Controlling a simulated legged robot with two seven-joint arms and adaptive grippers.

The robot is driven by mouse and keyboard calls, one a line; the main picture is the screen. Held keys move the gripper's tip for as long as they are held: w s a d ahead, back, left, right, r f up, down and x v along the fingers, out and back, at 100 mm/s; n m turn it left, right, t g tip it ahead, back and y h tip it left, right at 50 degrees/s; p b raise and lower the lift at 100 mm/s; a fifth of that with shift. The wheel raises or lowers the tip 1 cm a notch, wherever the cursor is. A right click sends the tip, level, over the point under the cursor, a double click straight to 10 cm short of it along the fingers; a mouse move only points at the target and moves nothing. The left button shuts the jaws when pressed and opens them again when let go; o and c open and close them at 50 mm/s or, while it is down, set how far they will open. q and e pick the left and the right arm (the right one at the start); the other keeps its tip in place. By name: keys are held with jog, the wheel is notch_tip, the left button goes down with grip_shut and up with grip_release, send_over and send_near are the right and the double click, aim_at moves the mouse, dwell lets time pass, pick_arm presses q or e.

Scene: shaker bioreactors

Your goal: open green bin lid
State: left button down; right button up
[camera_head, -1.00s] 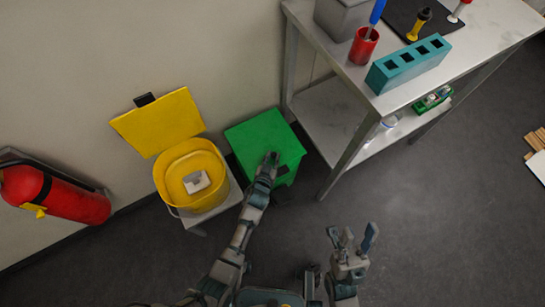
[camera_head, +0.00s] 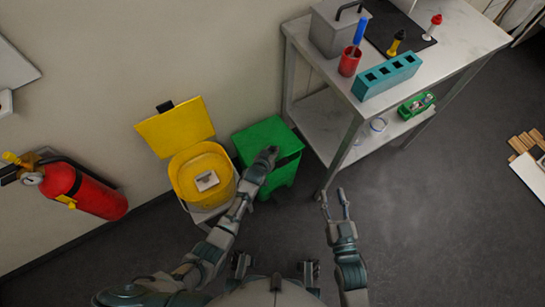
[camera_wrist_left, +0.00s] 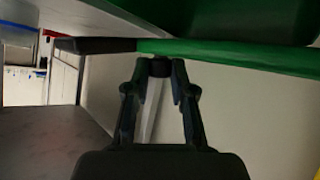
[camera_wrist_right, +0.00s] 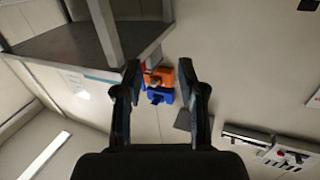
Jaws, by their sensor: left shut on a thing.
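The green bin (camera_head: 283,176) stands by the wall with its green lid (camera_head: 259,132) over the top. The lid looks down on the bin; I cannot tell whether it is slightly raised. A black strip (camera_head: 289,160) runs along its front edge. My left gripper (camera_head: 269,154) is at this front edge, shut on it. In the left wrist view, my left fingertips (camera_wrist_left: 160,68) meet at the lid's rim (camera_wrist_left: 230,55), near the black strip (camera_wrist_left: 95,45); the exact contact is partly hidden. My right gripper (camera_head: 333,195) is open and empty; its fingers (camera_wrist_right: 160,75) are apart in the right wrist view.
A yellow bin (camera_head: 203,177) with its lid (camera_head: 175,126) up stands directly left of the green bin. A metal table (camera_head: 435,70) with a lower shelf is close on the right. A red fire extinguisher (camera_head: 90,190) hangs at the left.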

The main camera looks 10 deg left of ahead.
pick_arm(q)
jog(key=r, duration=0.1)
jog(key=r+p, duration=0.1)
jog(key=w+p, duration=0.1)
jog(key=shift+a+r+g, duration=0.35)
jog(key=shift+r+g, duration=0.05)
jog(key=shift+w+a+r+n+g+h+p, duration=0.25)
jog(key=shift+w+r+p, duration=0.1)
jog(key=shift+r, duration=0.15)
jog(key=shift+w+a+r+n+g+h+p, duration=0.25)
jog(key=shift+w+r+p, duration=0.05)
jog(key=shift+r, duration=0.2)
jog(key=shift+w+a+r+n+g, duration=0.3)
jog(key=shift+w+a+r+g, duration=0.2)
jog(key=shift+w+r+g, duration=0.25)
pick_arm(e)
jog(key=s+d+f+g+h, duration=0.2)
jog(key=s+d+f+g, duration=0.1)
jog(key=s+f+g, duration=0.4)
jog(key=shift+s+d+f+g+h, duration=0.35)
jog(key=shift+f+g, duration=0.55)
jog(key=shift+f, duration=0.45)
pick_arm(q)
jog(key=shift+s+t, duration=0.1)
jog(key=shift+t, duration=0.15)
jog(key=c, duration=1)
grip_release()
pick_arm(e)
jog(key=shift+w, duration=0.1)
jog(key=shift+a, duration=0.1)
